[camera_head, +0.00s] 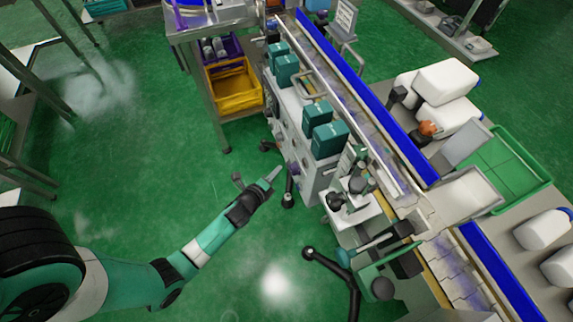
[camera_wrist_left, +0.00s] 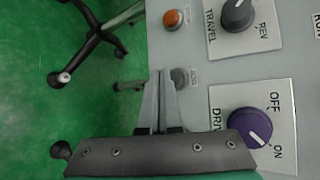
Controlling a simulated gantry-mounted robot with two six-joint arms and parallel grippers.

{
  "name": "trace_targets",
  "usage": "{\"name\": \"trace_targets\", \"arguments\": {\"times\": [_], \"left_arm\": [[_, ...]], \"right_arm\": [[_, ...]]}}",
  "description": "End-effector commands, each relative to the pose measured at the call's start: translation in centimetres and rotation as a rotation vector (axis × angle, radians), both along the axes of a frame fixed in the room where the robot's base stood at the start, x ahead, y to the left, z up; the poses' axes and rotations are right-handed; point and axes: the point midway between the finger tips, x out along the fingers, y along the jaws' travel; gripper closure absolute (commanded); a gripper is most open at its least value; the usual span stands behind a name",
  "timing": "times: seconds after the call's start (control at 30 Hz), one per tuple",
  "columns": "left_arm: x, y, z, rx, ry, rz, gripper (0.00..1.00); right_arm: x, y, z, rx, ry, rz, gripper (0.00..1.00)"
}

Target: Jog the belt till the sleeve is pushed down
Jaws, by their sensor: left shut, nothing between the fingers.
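My left gripper (camera_head: 272,174) is shut and empty, in front of the side of the machine's control cabinet (camera_head: 300,148). In the left wrist view its closed fingertips (camera_wrist_left: 162,74) are just left of a small dark grey button (camera_wrist_left: 180,77) with a small, hard-to-read label. I cannot tell whether they touch the panel. A purple knob (camera_wrist_left: 250,127) beside the OFF and ON marks has its white line towards ON. A grey TRAVEL knob (camera_wrist_left: 237,14) and an orange button (camera_wrist_left: 173,18) sit above. The belt (camera_head: 372,135) runs diagonally past the machine. I cannot make out the sleeve. My right gripper is out of view.
Teal boxes (camera_head: 330,138) stand on top of the cabinet. A yellow crate (camera_head: 234,86) is on a rack at its left. White containers (camera_head: 447,82) and a green tray (camera_head: 510,170) lie beyond the belt. Black machine feet (camera_wrist_left: 85,45) stand on the green floor near the panel.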

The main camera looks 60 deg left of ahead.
Motion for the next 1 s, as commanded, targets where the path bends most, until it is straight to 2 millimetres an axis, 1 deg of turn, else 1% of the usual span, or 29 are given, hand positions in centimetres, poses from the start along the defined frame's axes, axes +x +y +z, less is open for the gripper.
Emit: {"name": "trace_targets", "arguments": {"times": [0.03,0.1,0.43,0.57,1.0], "left_arm": [[-0.5,0.1,0.3,-0.001,0.003,0.002,1.00],[-1.2,0.2,0.4,-0.002,0.004,0.003,1.00],[-4.3,0.6,0.4,-0.002,0.004,0.003,1.00],[-4.7,0.7,0.1,-0.001,0.001,0.002,1.00],[-4.6,0.7,0.0,-0.001,0.000,0.001,1.00]], "right_arm": [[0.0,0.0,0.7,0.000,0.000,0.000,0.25],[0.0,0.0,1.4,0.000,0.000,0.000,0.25],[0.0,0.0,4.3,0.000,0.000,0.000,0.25],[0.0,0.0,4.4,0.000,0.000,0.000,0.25],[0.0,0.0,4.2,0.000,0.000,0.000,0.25]]}}
